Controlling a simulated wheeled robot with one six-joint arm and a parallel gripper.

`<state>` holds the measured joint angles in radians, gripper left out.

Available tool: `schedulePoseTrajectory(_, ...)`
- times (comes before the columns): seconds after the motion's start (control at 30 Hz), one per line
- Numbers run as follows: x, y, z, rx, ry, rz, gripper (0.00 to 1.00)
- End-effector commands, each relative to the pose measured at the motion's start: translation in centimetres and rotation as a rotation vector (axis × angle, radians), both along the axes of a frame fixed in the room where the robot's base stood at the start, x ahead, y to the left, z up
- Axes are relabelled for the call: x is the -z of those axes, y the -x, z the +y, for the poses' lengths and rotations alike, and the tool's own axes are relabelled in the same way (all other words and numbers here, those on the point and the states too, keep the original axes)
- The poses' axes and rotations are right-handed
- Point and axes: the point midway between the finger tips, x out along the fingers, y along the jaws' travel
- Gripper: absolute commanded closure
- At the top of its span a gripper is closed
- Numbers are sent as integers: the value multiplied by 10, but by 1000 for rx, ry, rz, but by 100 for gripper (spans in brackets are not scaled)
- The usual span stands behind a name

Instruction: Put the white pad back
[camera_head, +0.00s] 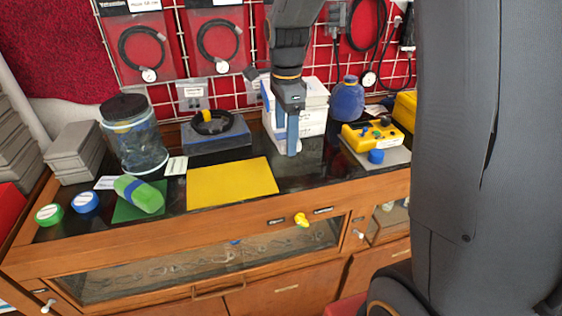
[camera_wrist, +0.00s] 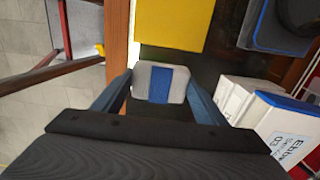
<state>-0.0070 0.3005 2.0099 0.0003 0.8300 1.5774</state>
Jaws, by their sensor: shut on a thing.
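The white pad (camera_wrist: 141,82) shows in the wrist view as a pale block with rounded corners and a blue stripe down its middle. My gripper (camera_wrist: 160,86) is shut on it, with one blue finger at each side. In the head view my gripper (camera_head: 292,148) points down over the right middle of the dark bench top, just in front of the white boxes. There the pad cannot be told apart from the fingers and the boxes. Whether it touches the bench is unclear.
White boxes (camera_head: 313,115) stand close behind. A blue jar (camera_head: 347,100) and yellow device (camera_head: 366,137) stand right. The wooden front edge (camera_head: 330,194) is near.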

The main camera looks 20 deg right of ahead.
Motion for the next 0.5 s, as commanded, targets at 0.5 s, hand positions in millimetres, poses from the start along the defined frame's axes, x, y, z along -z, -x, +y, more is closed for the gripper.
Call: schedulePoseTrajectory(0.5, 64, 1, -2, 3, 0, 4, 59)
